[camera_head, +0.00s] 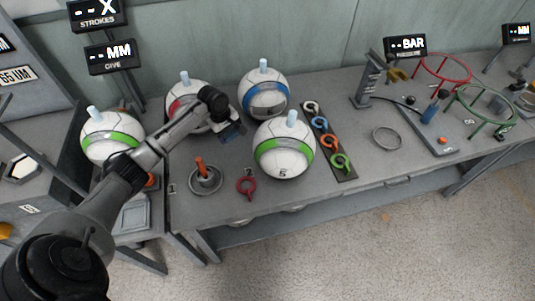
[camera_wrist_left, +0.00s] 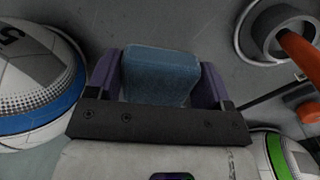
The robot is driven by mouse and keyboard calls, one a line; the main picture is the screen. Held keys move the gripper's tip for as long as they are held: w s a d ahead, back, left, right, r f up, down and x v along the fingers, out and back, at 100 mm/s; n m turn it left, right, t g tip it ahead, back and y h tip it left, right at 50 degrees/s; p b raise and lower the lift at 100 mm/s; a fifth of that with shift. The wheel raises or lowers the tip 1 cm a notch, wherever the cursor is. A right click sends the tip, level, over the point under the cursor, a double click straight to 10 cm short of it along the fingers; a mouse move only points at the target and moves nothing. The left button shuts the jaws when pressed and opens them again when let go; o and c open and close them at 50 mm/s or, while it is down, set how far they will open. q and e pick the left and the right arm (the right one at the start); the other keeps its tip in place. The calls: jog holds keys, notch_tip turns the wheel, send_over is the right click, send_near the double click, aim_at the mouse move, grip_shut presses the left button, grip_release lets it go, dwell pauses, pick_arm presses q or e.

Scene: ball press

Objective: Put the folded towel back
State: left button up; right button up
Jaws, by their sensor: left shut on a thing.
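The folded towel is a small blue block (camera_wrist_left: 160,75), held between the two purple fingers of my left gripper (camera_wrist_left: 160,82) in the left wrist view. In the head view my left gripper (camera_head: 232,131) is above the table, among the balls, between the red-striped ball (camera_head: 184,93) and the front green-striped ball (camera_head: 284,157). The towel shows there only as a small dark blue patch at the gripper's tip. Whether it touches the table is hard to tell. My right gripper is not in view.
A blue-striped ball (camera_head: 263,101) stands behind the gripper. A round base with an orange handle (camera_head: 203,178) and a red ring tag (camera_head: 246,185) lie near the front edge. A dark strip with coloured ring tags (camera_head: 345,174) lies to the right. A grey ring (camera_head: 387,138) lies beyond it.

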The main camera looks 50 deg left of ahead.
pick_arm(q)
jog(key=shift+w+d+f+m+g, duration=0.25)
jog(key=shift+d+f+m+g, duration=0.1)
jog(key=shift+m, duration=0.35)
jog(key=shift+d+m, duration=0.15)
jog(key=shift+m, duration=0.35)
jog(key=shift+s+a+m+g, duration=0.2)
jog(key=shift+m+g, duration=0.15)
jog(key=shift+m, duration=0.45)
jog(key=shift+y, duration=0.3)
jog(key=shift+f+m, duration=0.3)
jog(key=b, duration=0.2)
send_over(235, 156)
jog(key=shift+g, duration=0.3)
notch_tip(235, 156, down, 5)
jog(key=shift+w+f, duration=0.1)
jog(key=shift+f, duration=0.05)
notch_tip(235, 156, down, 4)
jog(key=shift+r+b, duration=0.25)
jog(key=shift+b, duration=0.6)
jog(key=shift+f, duration=0.3)
